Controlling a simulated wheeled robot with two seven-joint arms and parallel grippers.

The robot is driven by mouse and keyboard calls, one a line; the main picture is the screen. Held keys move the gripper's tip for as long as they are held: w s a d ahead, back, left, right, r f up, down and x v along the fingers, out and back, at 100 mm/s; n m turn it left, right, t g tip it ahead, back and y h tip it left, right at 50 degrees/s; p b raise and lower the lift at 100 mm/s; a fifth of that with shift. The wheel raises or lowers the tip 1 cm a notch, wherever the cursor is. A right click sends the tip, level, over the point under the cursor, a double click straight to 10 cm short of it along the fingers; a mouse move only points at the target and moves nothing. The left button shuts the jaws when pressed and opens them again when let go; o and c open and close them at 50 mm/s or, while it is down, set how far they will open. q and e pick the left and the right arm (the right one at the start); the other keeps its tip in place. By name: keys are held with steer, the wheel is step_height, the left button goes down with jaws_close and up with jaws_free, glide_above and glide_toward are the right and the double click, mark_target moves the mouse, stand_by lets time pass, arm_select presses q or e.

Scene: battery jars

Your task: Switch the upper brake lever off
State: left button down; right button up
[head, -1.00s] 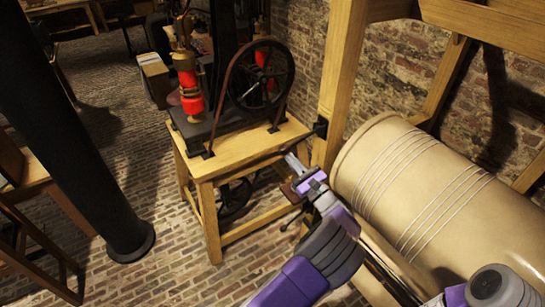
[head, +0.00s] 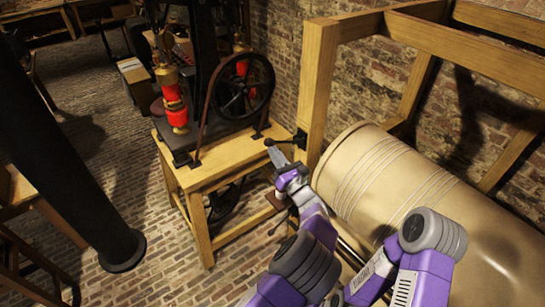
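The upper brake lever (head: 282,142) is a short dark bar with a rounded knob. It sticks out to the left from a black bracket on the wooden post, just above the bench's right corner. My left gripper (head: 274,156) points up at it, its grey fingertips just below the knob. I cannot tell whether they touch it or how far they are parted. A lower dark lever (head: 278,228) shows left of my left forearm, below the bench top. My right arm comes in at the lower right; its gripper is not visible.
A wooden bench (head: 222,168) carries a machine with a spoked wheel (head: 245,86) and red cylinders. A large tan drum (head: 400,185) lies close to the right of my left gripper, under a timber frame (head: 318,85). A black column (head: 70,165) stands at left.

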arm_select(q)
steer(key=shift+a+r, duration=0.15)
steer(key=shift+r, duration=0.1)
stand_by(0.3)
steer(key=a+f+b+v, duration=0.1)
steer(key=f+b+v, duration=0.1)
steer(key=v, duration=1.1)
steer(key=shift+a+f+b, duration=0.15)
steer(key=shift+f+b, duration=0.15)
steer(key=shift+b, duration=0.5)
